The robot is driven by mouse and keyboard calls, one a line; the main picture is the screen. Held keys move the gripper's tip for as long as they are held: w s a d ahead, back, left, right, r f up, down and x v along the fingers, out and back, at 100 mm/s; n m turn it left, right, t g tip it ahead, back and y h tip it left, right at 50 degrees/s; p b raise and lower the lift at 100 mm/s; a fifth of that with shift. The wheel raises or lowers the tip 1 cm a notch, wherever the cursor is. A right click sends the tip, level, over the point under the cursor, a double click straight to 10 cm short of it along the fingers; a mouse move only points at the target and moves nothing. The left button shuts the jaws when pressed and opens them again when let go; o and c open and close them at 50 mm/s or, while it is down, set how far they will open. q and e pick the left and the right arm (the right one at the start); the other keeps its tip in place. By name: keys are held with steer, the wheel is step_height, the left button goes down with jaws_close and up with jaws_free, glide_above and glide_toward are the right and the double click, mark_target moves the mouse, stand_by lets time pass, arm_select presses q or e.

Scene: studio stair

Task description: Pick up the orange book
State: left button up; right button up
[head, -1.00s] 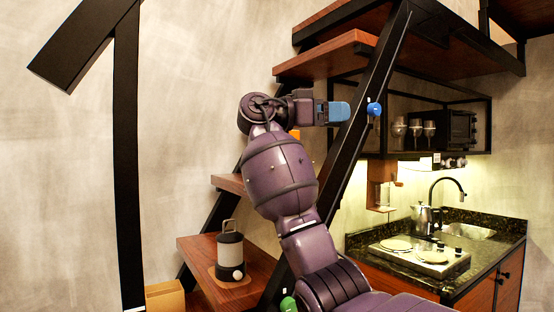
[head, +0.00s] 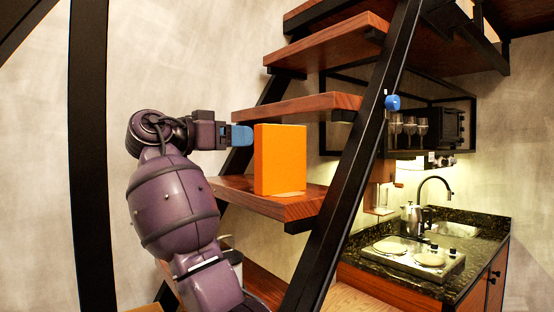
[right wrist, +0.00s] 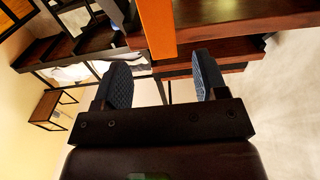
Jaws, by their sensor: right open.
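The orange book (head: 280,160) stands upright on a wooden stair tread (head: 300,207), its broad cover facing me in the head view. My right gripper (head: 242,137) is just left of the book's upper left edge, with its blue fingertips pointing at it. In the right wrist view the two dark fingers (right wrist: 164,82) are spread apart with nothing between them. The book (right wrist: 157,28) shows there as an orange strip, ahead of the gap between the fingers. My left gripper is not in view.
Another wooden tread (head: 300,106) is above the book. A black slanted stair rail (head: 350,170) with a blue knob (head: 392,102) is to the right. A kitchen counter (head: 480,270) with a hob and kettle stands farther right. A black post (head: 88,160) is at the left.

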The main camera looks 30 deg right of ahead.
mark_target(259, 136)
steer(key=d, duration=0.4)
steer(key=shift+w, duration=0.2)
steer(key=shift+w+d+r+p, duration=0.15)
steer(key=shift+d+p, duration=0.2)
steer(key=shift+d, duration=0.35)
steer(key=d, duration=0.3)
steer(key=d+p, duration=0.1)
steer(key=shift+w+d, duration=0.15)
steer(key=shift+w, duration=0.25)
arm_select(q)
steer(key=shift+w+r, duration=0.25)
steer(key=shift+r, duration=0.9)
arm_select(e)
steer(key=c, duration=0.7)
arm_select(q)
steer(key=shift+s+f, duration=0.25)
arm_select(e)
steer(key=shift+r, duration=0.1)
jaws_close()
